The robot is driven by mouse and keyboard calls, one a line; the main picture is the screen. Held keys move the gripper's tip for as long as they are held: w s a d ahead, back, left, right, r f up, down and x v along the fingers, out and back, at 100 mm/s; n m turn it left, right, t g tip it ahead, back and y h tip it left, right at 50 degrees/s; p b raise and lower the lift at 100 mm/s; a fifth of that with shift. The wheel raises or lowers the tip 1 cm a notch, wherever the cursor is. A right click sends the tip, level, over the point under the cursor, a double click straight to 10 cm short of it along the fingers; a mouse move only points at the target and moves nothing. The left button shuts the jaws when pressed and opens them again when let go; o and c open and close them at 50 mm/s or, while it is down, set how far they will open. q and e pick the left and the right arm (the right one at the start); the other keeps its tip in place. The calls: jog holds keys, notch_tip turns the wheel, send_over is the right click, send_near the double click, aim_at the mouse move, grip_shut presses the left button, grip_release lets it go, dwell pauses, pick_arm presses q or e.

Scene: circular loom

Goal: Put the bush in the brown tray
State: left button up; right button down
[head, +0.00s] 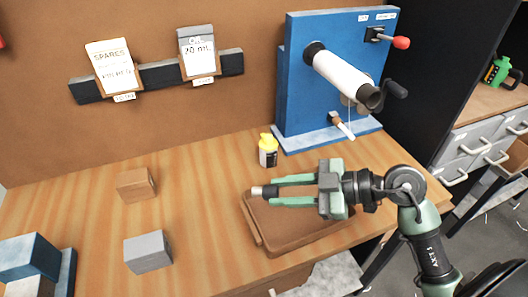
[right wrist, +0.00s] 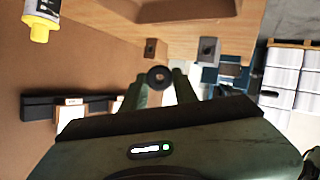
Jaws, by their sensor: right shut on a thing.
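The bush is a small cylinder with a pale end and a dark band (head: 258,191). In the right wrist view it shows end-on as a dark ring (right wrist: 153,82) between the fingertips. My right gripper (head: 272,190) is shut on it, with the pale end sticking out past the fingertips to the left. The brown tray (head: 290,241) lies on the bench under the right gripper, which hides part of it. The bush appears over the tray's left rim; its exact height is unclear. In the right wrist view the tray (right wrist: 190,12) is at the top edge. My left gripper is not in view.
A yellow-capped bottle (head: 268,152) stands behind the tray. A blue winding stand (head: 310,95) with a white roller and crank is at the back right. A brown block (head: 136,185), a grey block (head: 148,252) and a blue fixture (head: 30,258) are on the left. Bench between is clear.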

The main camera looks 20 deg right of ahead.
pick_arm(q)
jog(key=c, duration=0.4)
pick_arm(e)
jog(key=a+r+n+g+y, duration=0.1)
jog(key=a+r+n+g, duration=0.2)
jog(key=a, duration=0.3)
jog(key=a+r+n+g+y, duration=0.1)
jog(key=a+r+n+g, duration=0.2)
jog(key=a+g, duration=0.3)
jog(key=shift+a+r+n, duration=0.3)
jog(key=shift+r+n, duration=0.05)
jog(key=shift+n, duration=0.55)
